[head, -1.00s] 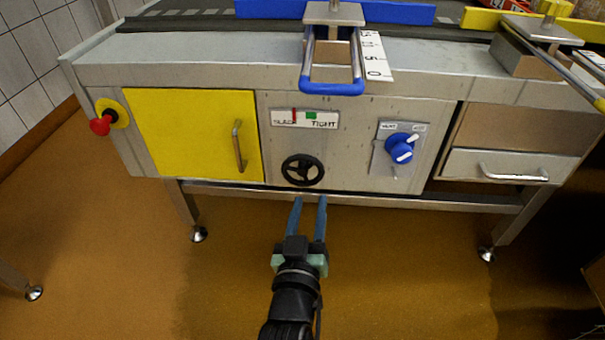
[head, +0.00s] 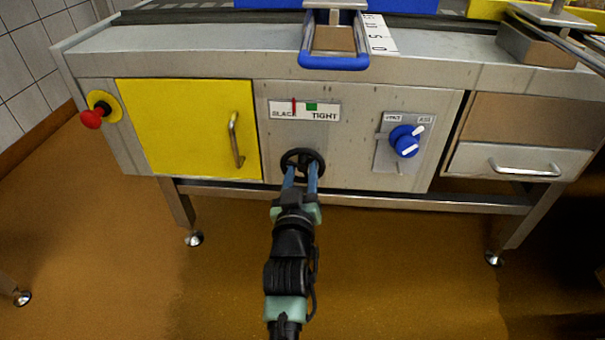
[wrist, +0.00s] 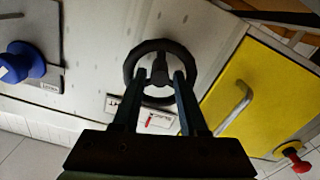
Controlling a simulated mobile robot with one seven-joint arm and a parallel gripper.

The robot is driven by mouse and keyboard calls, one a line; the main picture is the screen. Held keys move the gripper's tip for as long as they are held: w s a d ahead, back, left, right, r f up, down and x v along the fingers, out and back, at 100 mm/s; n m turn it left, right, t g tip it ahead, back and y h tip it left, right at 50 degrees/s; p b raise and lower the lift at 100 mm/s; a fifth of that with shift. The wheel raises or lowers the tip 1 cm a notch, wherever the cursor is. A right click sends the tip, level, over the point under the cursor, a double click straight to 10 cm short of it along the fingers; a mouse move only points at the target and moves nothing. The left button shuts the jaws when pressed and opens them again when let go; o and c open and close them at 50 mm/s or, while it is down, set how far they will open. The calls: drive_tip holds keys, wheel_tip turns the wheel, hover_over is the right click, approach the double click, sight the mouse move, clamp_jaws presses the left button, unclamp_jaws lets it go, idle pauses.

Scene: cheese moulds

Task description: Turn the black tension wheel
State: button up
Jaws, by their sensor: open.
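The black tension wheel (head: 302,160) is a small spoked handwheel on the grey front panel, below the slack/tight gauge (head: 305,110). The wheel's lower part is partly hidden by the fingers.
A yellow door (head: 188,128) with a metal handle is left of the wheel. A blue knob (head: 405,141) is to the right. A red button (head: 93,117) is at the far left. A blue-edged metal frame (head: 334,62) juts out above. A metal rail (head: 400,199) runs below.

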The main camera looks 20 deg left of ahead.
drive_tip(key=shift+x, duration=0.8)
clamp_jaws()
